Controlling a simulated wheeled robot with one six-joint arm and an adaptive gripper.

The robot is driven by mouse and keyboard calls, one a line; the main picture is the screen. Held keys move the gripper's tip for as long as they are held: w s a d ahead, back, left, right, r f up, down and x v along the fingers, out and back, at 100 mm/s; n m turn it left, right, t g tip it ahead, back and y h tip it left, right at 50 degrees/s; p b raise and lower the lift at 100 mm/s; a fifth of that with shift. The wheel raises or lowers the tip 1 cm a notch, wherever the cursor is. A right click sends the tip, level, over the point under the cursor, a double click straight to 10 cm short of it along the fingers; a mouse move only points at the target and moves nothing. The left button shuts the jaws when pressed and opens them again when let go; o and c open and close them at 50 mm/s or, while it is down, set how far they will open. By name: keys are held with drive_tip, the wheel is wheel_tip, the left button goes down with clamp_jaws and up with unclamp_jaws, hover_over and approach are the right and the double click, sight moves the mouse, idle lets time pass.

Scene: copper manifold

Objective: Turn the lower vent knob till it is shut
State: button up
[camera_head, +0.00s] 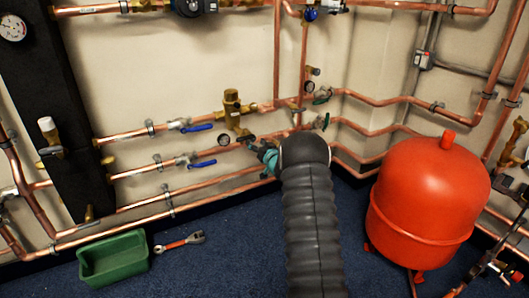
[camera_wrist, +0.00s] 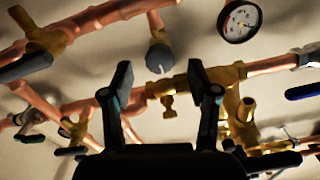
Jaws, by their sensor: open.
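In the wrist view my gripper (camera_wrist: 162,80) is open, with its two dark fingers apart. A brass fitting (camera_wrist: 168,88) with a small T-shaped brass knob (camera_wrist: 169,106) shows in the gap between them, beyond the fingers. A grey round knob with a slot (camera_wrist: 160,57) sits just above that, on a brass stem. I cannot tell for sure which is the lower vent knob. Nothing is held. In the head view my gripper (camera_head: 266,156) is by the wall pipes, largely hidden behind my arm, and the knob there cannot be made out.
A pressure gauge (camera_wrist: 240,20) is at upper right in the wrist view. Blue-handled valves (camera_head: 197,127) are left of my gripper. A red tank (camera_head: 430,205) stands at right. A green bin (camera_head: 113,258) and a wrench (camera_head: 180,242) lie on the blue floor.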

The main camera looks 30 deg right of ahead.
drive_tip(key=s, duration=0.9)
drive_tip(key=shift+d, duration=0.2)
